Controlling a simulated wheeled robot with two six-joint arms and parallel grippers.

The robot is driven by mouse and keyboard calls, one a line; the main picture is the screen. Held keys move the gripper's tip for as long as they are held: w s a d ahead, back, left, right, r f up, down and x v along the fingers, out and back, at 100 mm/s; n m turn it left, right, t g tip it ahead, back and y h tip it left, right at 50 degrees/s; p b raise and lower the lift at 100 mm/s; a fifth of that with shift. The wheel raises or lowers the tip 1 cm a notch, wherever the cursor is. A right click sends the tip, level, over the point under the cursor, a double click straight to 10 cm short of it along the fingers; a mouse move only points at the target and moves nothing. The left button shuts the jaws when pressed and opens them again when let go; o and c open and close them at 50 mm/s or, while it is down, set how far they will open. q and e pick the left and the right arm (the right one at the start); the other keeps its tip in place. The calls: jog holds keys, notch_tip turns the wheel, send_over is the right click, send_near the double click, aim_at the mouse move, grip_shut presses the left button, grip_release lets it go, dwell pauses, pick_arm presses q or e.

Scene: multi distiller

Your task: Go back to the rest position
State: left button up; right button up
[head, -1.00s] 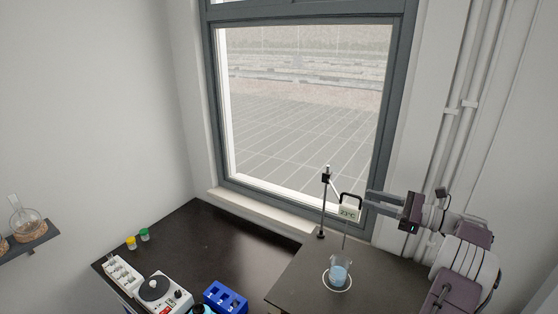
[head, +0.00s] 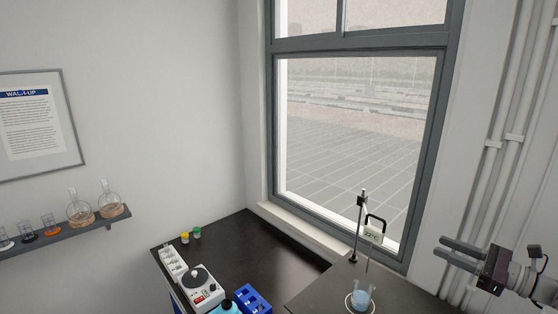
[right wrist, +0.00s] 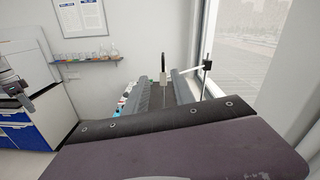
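My right gripper (head: 446,251) is at the right of the head view, its two fingers apart with nothing between them. In the right wrist view its fingers (right wrist: 172,92) also stand apart, with background showing through the gap. The thermometer (head: 373,235), with a dark handle and a display that seems to read 22°C, hangs on the stand (head: 358,225) to the left of the gripper, clear of it. Below it a beaker of pale blue liquid (head: 361,297) stands on the dark bench. My left gripper does not show in the head view.
A white hotplate (head: 201,287), a blue rack (head: 253,299) and a white holder (head: 173,265) stand along the front of the dark bench (head: 262,250). Yellow and green caps lie behind. A wall shelf (head: 70,232) holds flasks. The window is behind the stand.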

jog(key=w+a+n+g+y+b, duration=0.2)
jog(key=a+n+g+b, duration=0.1)
jog(key=a, duration=0.8)
jog(key=w+a+n+g+y+b, duration=0.1)
jog(key=w+a+n+g+b, duration=0.2)
jog(key=a, duration=0.9)
jog(key=s+a+f+n+g+h+b, duration=0.1)
jog(key=s+a+f+n+g+b, duration=0.15)
jog(key=s+a+f, duration=0.35)
jog(key=s+a+f+n+g+h+b, duration=0.1)
jog(key=a+f+g, duration=0.35)
jog(key=a, duration=0.45)
jog(key=s+a+f+n+g+h+b, duration=0.25)
jog(key=s+f+n+h, duration=0.35)
jog(key=s+f, duration=0.75)
jog(key=s+d+f+n+t+h, duration=0.3)
jog(key=d+f+n+h, duration=0.3)
jog(key=d+f+n, duration=0.4)
jog(key=shift+d, duration=0.6)
